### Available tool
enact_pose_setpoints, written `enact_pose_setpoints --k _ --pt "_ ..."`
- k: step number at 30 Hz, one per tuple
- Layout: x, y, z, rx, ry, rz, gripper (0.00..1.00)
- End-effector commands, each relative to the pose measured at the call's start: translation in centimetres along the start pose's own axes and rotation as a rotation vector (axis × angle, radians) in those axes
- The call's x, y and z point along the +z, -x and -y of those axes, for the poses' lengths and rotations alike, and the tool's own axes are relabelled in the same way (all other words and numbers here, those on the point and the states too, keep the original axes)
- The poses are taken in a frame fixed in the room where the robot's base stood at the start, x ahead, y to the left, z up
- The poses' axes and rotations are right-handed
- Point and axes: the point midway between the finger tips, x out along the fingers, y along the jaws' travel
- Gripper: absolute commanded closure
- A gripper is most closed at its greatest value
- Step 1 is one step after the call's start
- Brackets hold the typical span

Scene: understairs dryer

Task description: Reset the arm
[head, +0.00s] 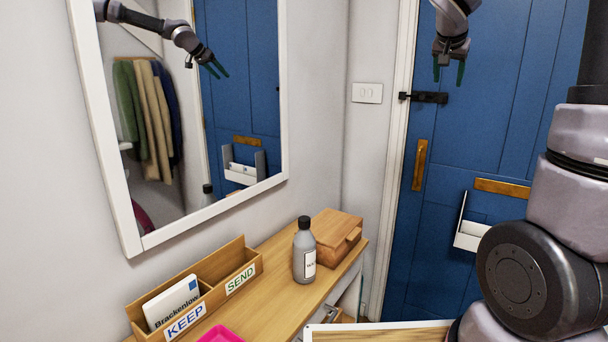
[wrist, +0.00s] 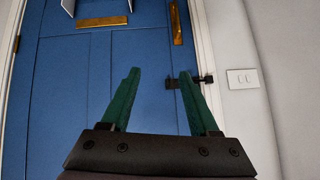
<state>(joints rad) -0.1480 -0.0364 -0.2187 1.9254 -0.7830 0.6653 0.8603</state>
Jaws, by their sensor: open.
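My gripper (head: 449,72) hangs at the top of the head view, in front of the blue door (head: 480,130). Its two green fingers are apart with nothing between them. In the wrist view my gripper (wrist: 160,95) also shows open and empty, with the blue door (wrist: 75,100) behind it. A black latch (head: 428,97) on the door's edge appears just below the fingers in the head view. In the wrist view the latch (wrist: 188,81) appears beside the right finger. I cannot tell the distance between them.
A wooden shelf (head: 275,318) holds a grey bottle (head: 304,255), a wooden box (head: 334,238) and a KEEP/SEND sorter (head: 232,268) with a Brackenlow item (head: 172,303). A pink object (head: 220,334) lies in front. A mirror (head: 130,215) hangs at left; a letter holder (head: 468,236) is on the door.

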Motion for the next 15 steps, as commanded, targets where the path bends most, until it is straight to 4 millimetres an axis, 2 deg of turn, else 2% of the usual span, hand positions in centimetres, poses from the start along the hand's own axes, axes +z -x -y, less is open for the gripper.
enact_pose_setpoints --k 1,6,15 --pt "1.4 2.0 -1.0 -0.020 -0.005 0.030 0.39" --pt "7.5 7.6 -3.2 -0.100 0.013 0.145 0.39" --pt "19.4 16.1 -5.9 -0.283 0.091 0.299 0.39"
